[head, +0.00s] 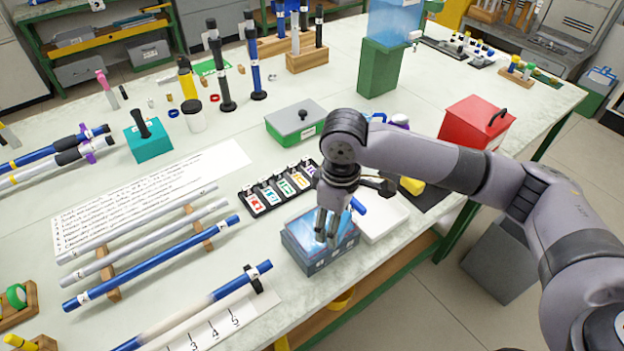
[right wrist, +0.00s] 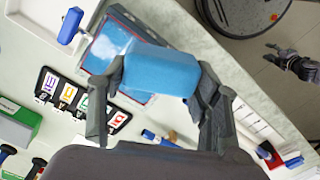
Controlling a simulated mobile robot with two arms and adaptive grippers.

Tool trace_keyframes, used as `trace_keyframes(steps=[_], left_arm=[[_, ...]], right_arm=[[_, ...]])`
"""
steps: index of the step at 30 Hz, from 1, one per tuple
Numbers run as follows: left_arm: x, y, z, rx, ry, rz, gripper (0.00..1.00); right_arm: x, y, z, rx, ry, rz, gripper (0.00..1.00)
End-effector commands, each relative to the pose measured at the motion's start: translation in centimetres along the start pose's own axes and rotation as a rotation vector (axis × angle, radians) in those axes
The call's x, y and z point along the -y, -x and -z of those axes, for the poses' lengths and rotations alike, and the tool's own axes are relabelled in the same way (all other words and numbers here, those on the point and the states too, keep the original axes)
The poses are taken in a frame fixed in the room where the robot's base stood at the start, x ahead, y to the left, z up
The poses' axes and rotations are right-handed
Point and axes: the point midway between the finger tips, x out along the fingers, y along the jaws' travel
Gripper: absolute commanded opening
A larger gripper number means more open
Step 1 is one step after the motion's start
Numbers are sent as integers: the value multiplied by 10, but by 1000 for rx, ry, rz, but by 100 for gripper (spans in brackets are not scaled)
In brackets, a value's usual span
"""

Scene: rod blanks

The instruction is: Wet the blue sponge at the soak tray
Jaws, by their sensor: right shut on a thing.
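My right gripper (head: 326,238) is over the blue soak tray (head: 318,262), its fingers pointing down. In the right wrist view, the right gripper (right wrist: 160,88) is shut on the light blue sponge (right wrist: 162,70), one finger at each end. The soak tray (right wrist: 105,45) shows behind the sponge there, partly covered by it. In the head view I cannot separate the sponge clearly from the blue inside of the tray. I cannot tell whether the sponge touches the water. My left gripper (right wrist: 288,60) appears small over the floor in the right wrist view, away from the table; its opening is unclear.
A rack of coloured cards (head: 279,190) stands just behind the soak tray. A white tray (head: 381,217) is close on its right. Blue rod (head: 165,259) and pale rods lie on supports to the left. A red box (head: 474,123) stands to the right.

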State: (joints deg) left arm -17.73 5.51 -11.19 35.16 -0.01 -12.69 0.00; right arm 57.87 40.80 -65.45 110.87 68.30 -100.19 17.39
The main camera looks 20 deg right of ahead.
Motion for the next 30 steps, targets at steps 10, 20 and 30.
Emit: trace_keyframes(steps=[10,20,30], left_arm=[[-20,79,35,-43,1,-27,40],[-6,110,18,-15,0,-11,40],[-5,101,17,-13,2,-10,40]], right_arm=[[-21,20,41,3,668,4,35],[-32,15,58,1,1078,1,35],[-33,3,59,1,1127,0,35]])
